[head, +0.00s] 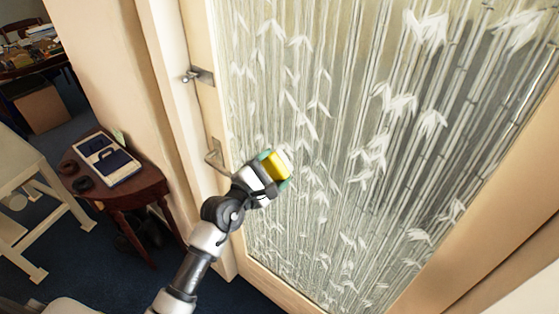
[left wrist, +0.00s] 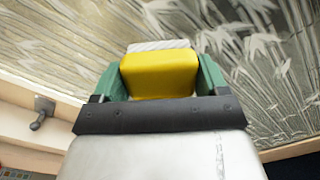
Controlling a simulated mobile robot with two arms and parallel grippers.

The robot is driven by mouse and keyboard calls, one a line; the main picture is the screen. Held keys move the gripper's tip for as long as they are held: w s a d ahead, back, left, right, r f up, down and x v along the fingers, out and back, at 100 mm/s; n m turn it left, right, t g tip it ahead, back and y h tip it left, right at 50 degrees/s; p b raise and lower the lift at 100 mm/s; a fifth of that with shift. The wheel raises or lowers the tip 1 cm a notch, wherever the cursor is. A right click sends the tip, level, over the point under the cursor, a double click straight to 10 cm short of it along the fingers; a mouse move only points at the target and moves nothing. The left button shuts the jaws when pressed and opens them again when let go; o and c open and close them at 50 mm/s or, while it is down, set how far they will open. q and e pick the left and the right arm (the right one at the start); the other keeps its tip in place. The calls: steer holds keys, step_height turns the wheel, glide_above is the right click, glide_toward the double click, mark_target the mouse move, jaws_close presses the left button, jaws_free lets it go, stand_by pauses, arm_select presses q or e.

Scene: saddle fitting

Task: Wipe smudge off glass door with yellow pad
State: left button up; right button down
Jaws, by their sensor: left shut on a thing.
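The glass door (head: 330,120) has a pale wooden frame and etched white bamboo patterns. My left gripper (head: 276,166) is in front of the lower left part of the glass. It is shut on the yellow pad (head: 281,164). In the left wrist view the yellow pad (left wrist: 159,75) sits between the green fingers, with a whitish layer on its far side facing the glass. I cannot tell whether the pad touches the glass. I cannot make out a smudge among the etched patterns. My right gripper is not in view.
A metal door handle (head: 214,157) and a latch (head: 199,76) are on the frame left of the glass. Blue carpet shows below.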

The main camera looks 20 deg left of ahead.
arm_select(q)
steer(key=shift+s+a, duration=0.15)
steer(key=shift+s, duration=0.2)
steer(key=shift+v, duration=1.55)
steer(key=shift+w, duration=0.1)
